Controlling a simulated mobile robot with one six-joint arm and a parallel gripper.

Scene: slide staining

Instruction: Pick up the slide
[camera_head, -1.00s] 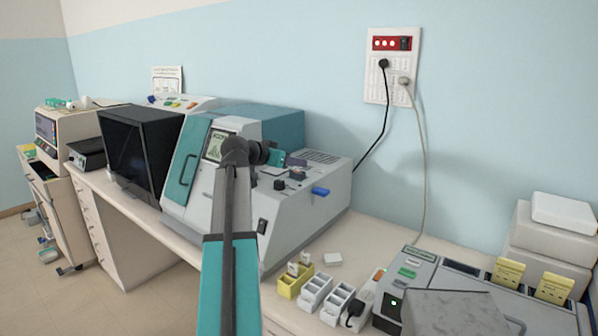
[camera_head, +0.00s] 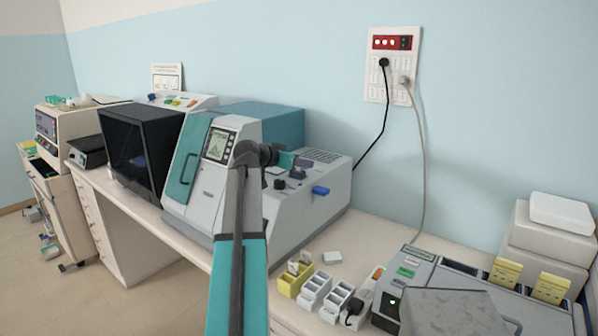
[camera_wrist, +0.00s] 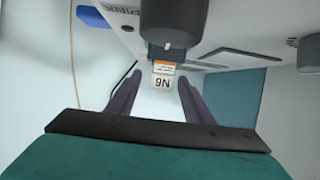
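The slide (camera_wrist: 162,82) shows in the wrist view as a small pale piece with an orange band and dark printed characters. It sits just below a dark rounded part (camera_wrist: 172,25); whether it is fixed to that part I cannot tell. My gripper (camera_wrist: 157,90) is open, with its two dark fingers on either side of the slide and a gap on both sides. In the head view my gripper (camera_head: 302,161) is beside the top of the grey and teal machine (camera_head: 305,208). I cannot make out the slide there.
A blue handle (camera_head: 320,190) sticks out from the machine's right side. Yellow and white slide racks (camera_head: 293,281) stand on the bench in front. A grey staining unit (camera_head: 408,275) is at the right. Cables hang from the wall panel (camera_head: 393,65).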

